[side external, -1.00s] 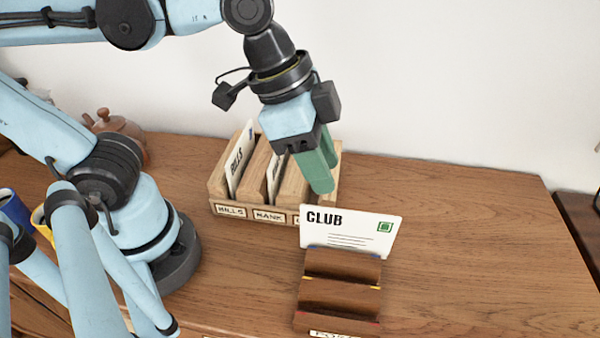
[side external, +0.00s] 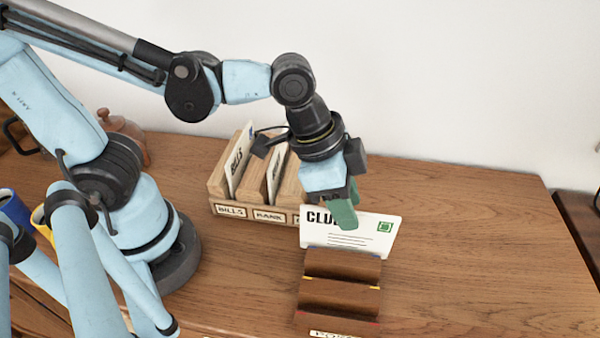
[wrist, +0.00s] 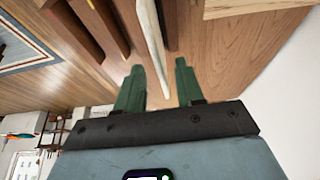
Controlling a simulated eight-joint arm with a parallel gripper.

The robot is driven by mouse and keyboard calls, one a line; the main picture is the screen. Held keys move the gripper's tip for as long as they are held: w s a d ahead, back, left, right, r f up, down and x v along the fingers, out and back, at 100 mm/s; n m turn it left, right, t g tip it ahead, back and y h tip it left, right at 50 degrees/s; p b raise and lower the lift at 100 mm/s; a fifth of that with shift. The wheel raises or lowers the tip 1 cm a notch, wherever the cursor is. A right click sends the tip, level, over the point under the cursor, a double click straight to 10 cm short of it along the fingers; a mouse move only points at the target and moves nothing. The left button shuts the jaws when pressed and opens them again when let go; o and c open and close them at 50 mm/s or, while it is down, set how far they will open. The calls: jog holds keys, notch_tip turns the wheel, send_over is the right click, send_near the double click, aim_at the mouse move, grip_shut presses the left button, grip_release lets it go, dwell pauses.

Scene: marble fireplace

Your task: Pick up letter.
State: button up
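The white letter marked CLUB (side external: 365,232) stands upright in the rear of a dark brown stepped holder (side external: 340,264). My gripper (side external: 344,212) is at the letter's top edge, and a green finger covers part of the word CLUB. In the wrist view my gripper (wrist: 160,82) has its two green fingers apart. The letter (wrist: 151,40) shows edge-on as a pale strip reaching between them, with gaps on both sides. I see no contact.
A light wooden sorter (side external: 232,211) with BILLS and BANK slots stands behind and left, holding white letters. The wooden top is clear on the right.

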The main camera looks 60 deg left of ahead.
aim_at(347, 233)
jog(key=shift+x, duration=1.15)
jog(key=shift+f, duration=0.25)
grip_shut()
